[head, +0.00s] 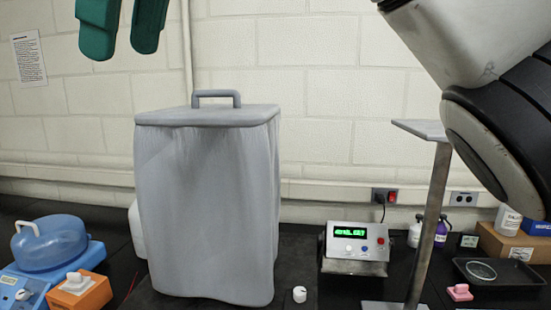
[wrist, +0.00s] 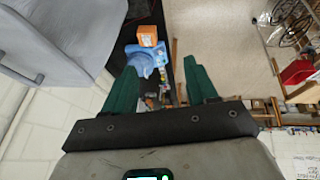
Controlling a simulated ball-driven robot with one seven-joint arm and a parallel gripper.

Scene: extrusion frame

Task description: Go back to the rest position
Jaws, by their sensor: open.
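My gripper (head: 122,48) shows at the top left of the head view as two green fingers pointing down, with a gap between them. It is above and to the left of the grey covered container and touches nothing. In the wrist view the gripper (wrist: 161,78) has its two green fingers spread apart with nothing held between them. The rest of the gripper is cut off by the top edge of the head view.
A tall grey container (head: 205,200) with a handled lid stands on the dark bench. A blue domed device (head: 50,245) and an orange box (head: 80,291) are at left. A display box (head: 357,245) and a metal stand (head: 428,225) are at right. Air above the container is clear.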

